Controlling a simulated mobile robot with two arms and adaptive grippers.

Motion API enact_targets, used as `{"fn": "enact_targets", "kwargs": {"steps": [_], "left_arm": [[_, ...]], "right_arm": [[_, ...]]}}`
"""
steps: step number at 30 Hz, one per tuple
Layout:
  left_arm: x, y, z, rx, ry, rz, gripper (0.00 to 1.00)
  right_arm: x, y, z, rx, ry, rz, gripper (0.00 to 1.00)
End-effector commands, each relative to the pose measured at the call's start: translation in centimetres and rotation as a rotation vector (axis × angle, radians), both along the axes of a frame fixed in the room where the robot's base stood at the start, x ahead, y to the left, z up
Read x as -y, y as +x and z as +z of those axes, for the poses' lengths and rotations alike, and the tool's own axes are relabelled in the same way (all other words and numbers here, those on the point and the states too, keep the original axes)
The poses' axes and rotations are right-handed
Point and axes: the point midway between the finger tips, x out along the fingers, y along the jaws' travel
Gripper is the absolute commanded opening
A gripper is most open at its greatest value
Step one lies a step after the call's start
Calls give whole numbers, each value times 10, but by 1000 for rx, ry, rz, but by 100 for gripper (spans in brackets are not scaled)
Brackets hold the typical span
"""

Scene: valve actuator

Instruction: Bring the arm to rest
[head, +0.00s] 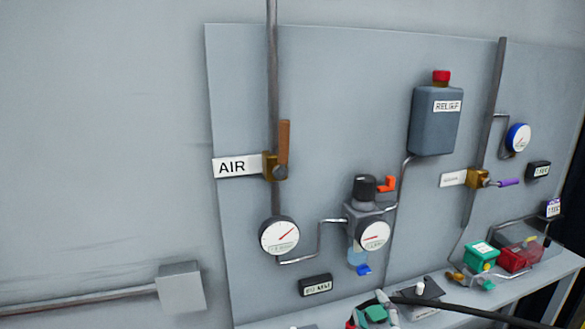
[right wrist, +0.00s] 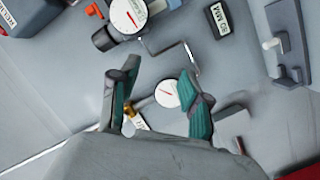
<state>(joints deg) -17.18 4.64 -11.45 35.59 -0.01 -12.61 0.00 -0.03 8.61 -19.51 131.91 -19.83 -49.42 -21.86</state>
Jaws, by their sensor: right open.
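My right gripper (head: 374,312) shows at the bottom of the head view, in front of the shelf's front edge, with teal pads on its fingers. In the right wrist view my right gripper (right wrist: 157,84) is open with nothing between its fingers. Behind the gap a round white gauge (right wrist: 167,93) and a brass fitting (right wrist: 136,119) show on the panel, apart from the fingers as far as I can tell. My left gripper is not in view.
The grey panel (head: 240,80) carries an AIR sign (head: 236,166), a brown-handled valve (head: 284,142), a gauge (head: 279,236), a regulator (head: 364,188) and a RELIEF tank (head: 434,122). A green box (head: 481,254) and red box (head: 519,256) stand on the shelf (head: 455,300).

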Motion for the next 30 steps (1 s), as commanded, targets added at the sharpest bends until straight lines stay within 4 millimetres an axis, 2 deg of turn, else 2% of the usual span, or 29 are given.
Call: {"fn": "enact_targets", "kwargs": {"steps": [1, 3, 6, 9, 15, 22, 24, 26, 30], "left_arm": [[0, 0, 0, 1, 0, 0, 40], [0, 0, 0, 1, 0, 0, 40], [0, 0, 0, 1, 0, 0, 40], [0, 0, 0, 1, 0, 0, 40], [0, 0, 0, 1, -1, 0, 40], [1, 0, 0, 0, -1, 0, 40], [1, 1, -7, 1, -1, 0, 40], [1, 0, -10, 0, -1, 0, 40], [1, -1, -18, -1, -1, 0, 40]], "right_arm": [[10, -17, -36, -127, 64, -33, 47], [23, -43, -81, -300, 152, -86, 47], [37, -87, -132, -517, 256, -163, 47], [45, -127, -167, -685, 327, -232, 47], [55, -195, -208, -931, 422, -347, 47], [61, -265, -234, -1158, 490, -467, 47], [60, -254, -263, -1157, 484, -462, 47], [59, -250, -283, -1161, 481, -463, 47], [58, -244, -333, -1177, 475, -466, 47]]}}
